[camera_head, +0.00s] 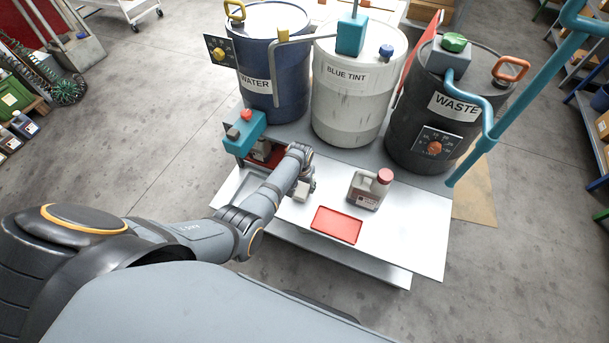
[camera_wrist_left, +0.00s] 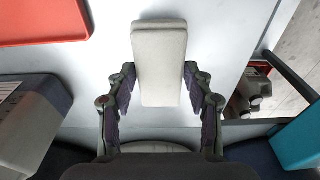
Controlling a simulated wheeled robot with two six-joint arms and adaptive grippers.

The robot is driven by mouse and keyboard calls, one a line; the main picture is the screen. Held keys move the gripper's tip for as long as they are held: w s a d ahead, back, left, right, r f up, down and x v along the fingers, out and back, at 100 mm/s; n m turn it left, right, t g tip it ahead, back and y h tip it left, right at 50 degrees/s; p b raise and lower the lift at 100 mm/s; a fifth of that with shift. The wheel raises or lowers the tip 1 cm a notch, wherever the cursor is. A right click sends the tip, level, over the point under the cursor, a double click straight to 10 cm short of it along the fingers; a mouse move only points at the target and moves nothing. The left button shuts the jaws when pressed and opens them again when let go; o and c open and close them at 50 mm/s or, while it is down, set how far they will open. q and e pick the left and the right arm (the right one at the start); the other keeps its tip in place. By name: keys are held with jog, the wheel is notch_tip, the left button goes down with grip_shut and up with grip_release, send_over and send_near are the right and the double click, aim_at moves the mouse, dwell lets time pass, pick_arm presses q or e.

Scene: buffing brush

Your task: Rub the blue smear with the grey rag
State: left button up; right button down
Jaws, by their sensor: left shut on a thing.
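My left gripper (camera_head: 304,188) reaches over the left part of the white table top (camera_head: 415,215). The block also shows small below the gripper in the head view (camera_head: 300,193). Whether it touches the table is unclear. I see no blue smear on the visible white surface; the arm and block hide part of it. My right gripper is not in view.
A teal device (camera_head: 243,132) stands at left. Drums labelled WATER (camera_head: 272,70), BLUE TINT (camera_head: 352,100) and WASTE (camera_head: 440,130) line the back.

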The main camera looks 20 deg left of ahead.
pick_arm(q)
jog(key=r+p, duration=0.2)
jog(key=r, duration=0.1)
jog(key=shift+w, duration=0.2)
notch_tip(320, 180, up, 4)
jog(key=p, duration=0.3)
jog(key=shift+f+p, duration=0.25)
jog(key=shift+p, duration=0.15)
jog(key=shift+r, duration=0.15)
